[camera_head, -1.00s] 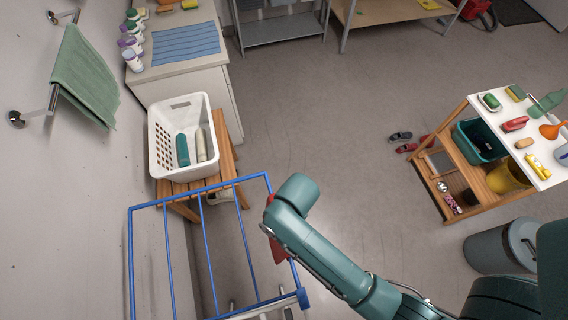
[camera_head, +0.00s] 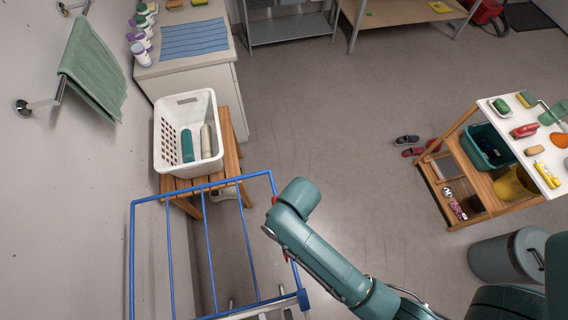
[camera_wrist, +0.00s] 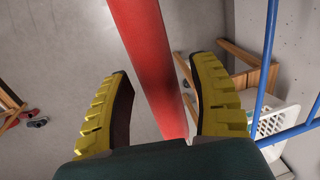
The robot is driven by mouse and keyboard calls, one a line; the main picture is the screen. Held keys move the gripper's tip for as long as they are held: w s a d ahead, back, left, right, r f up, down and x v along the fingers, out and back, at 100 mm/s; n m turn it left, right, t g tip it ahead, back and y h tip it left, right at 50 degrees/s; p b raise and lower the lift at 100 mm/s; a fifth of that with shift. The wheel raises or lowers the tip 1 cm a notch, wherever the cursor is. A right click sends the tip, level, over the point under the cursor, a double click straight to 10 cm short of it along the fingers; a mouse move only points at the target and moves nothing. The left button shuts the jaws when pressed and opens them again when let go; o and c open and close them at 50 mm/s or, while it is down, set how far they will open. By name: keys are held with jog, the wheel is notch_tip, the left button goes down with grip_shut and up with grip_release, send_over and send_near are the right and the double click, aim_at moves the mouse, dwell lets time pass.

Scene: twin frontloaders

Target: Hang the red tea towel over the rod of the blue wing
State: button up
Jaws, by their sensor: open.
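The red tea towel (camera_wrist: 152,60) runs as a long narrow red band between the two yellow fingers of my gripper (camera_wrist: 158,68) in the wrist view. The fingers are spread, with a gap visible on each side of the towel. In the head view my arm covers the gripper and most of the towel; only small red bits show at the arm's left edge. The blue wing (camera_head: 168,250) is a frame of thin rods at lower left, and my arm crosses over its right side. Its blue rods (camera_wrist: 268,60) also show at the right of the wrist view. Whether the towel rests on a rod is hidden.
A white basket (camera_head: 161,142) with two rolled items stands on a wooden bench (camera_head: 232,135) behind the wing. A green towel (camera_head: 90,70) hangs on the left wall rail. A trolley (camera_head: 490,110) and grey bin (camera_head: 492,262) stand right. The middle floor is clear.

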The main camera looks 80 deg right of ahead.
jog(key=shift+r, duration=0.1)
notch_tip(320, 180, up, 12)
jog(key=s, duration=0.1)
jog(key=shift+s+d, duration=0.3)
jog(key=shift+s, duration=0.05)
